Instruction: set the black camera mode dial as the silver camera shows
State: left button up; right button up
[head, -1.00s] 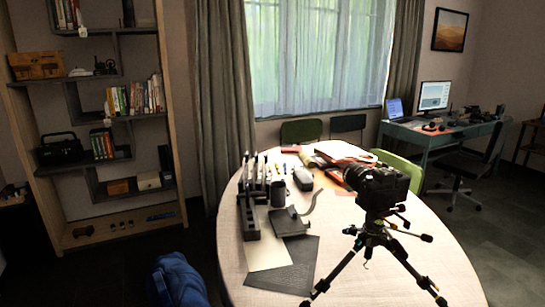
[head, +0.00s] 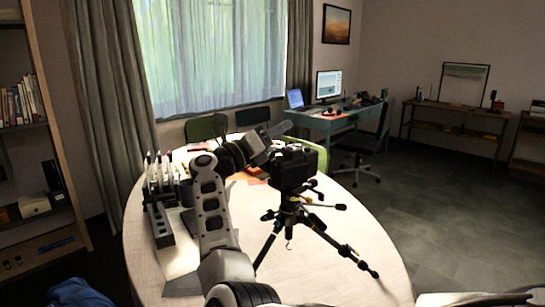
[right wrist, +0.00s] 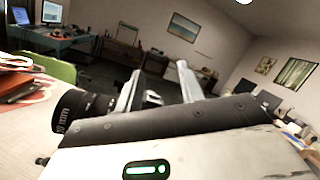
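The black camera (head: 294,168) stands on a tripod (head: 290,215) on the round table (head: 345,262). My right gripper (head: 264,148) is at the camera's upper left in the head view, close to its top. In the right wrist view its two fingers (right wrist: 160,72) stand apart, and I see nothing clearly held between them. The camera's lens (right wrist: 85,108) shows left of the fingers, partly behind the gripper body. The mode dial cannot be made out. I cannot pick out a silver camera in either view. My left gripper is not in view.
A dark rack of upright items (head: 158,205) stands on the table's left side, partly near my arm. Papers and a red-orange item (right wrist: 15,80) lie behind the camera. Green chairs (head: 205,127) stand beyond the table.

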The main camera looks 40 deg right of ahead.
jog(key=a+r+m+y+b, duration=0.2)
jog(key=a+r+m+y, duration=0.5)
jog(key=a+y, duration=0.55)
send_near(279, 157)
jog(key=x, duration=0.7)
jog(key=shift+w+d+b, duration=0.3)
jog(key=shift+d+b, duration=0.1)
jog(key=shift+h, duration=0.25)
grip_shut()
